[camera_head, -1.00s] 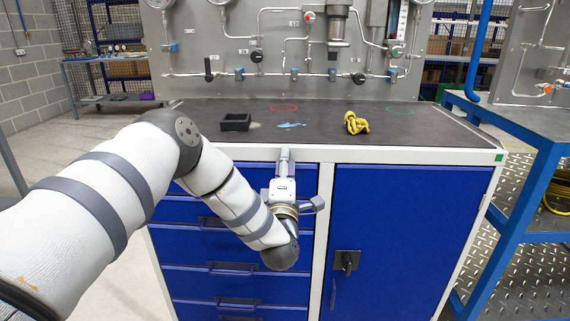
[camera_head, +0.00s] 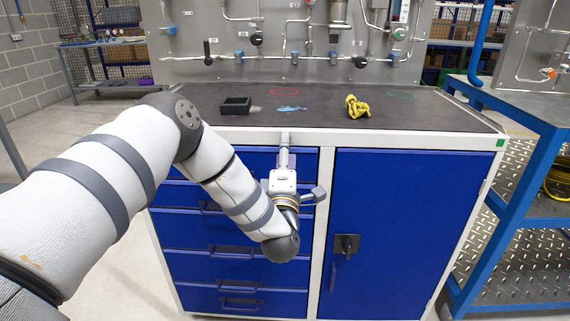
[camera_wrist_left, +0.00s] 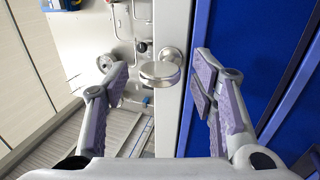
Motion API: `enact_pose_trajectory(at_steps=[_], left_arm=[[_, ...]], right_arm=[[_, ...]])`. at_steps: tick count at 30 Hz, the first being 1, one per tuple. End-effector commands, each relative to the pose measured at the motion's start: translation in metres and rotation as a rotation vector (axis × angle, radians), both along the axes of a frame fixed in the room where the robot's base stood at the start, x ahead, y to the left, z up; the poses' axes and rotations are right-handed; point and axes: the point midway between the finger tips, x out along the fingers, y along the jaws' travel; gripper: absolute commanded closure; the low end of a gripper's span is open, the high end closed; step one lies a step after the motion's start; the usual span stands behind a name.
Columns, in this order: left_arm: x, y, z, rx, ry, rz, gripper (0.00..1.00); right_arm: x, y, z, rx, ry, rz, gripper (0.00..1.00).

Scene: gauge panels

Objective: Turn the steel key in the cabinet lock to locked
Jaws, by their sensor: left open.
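A steel key-like piece with a rounded head (camera_wrist_left: 160,74) stands out from a round steel plate (camera_wrist_left: 173,55) on the cabinet's pale rail, seen in the left wrist view. My left gripper (camera_wrist_left: 161,80) is open, with one purple-padded finger on each side of the steel head. Gaps show between the head and both fingers. My right gripper is not in view.
A black handle plate (camera_head: 346,244) sits on the blue door (camera_head: 400,220). A black tray (camera_head: 236,106) and yellow rope (camera_head: 356,107) lie on the worktop (camera_head: 330,122). A gauge panel (camera_head: 280,65) stands behind. A blue frame (camera_head: 540,180) is at right.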

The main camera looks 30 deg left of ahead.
Motion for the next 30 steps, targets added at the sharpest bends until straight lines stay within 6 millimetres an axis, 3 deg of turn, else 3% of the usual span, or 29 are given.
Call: enact_pose_trajectory(at_steps=[4,6,12,19,30], left_arm=[[-0.036,-0.023,-0.015,-0.003,0.007,-0.004,0.48],[-0.044,-0.029,-0.027,-0.016,0.024,-0.009,0.48],[-0.065,-0.041,-0.031,-0.01,0.014,-0.005,0.48],[-0.08,-0.051,-0.033,-0.005,0.005,-0.004,0.48],[-0.082,-0.051,-0.031,0.0,-0.001,-0.001,0.48]], right_arm=[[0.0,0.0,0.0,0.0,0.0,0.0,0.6],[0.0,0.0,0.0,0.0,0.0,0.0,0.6],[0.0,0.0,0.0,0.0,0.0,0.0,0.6],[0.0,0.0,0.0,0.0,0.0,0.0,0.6],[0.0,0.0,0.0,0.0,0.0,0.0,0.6]])
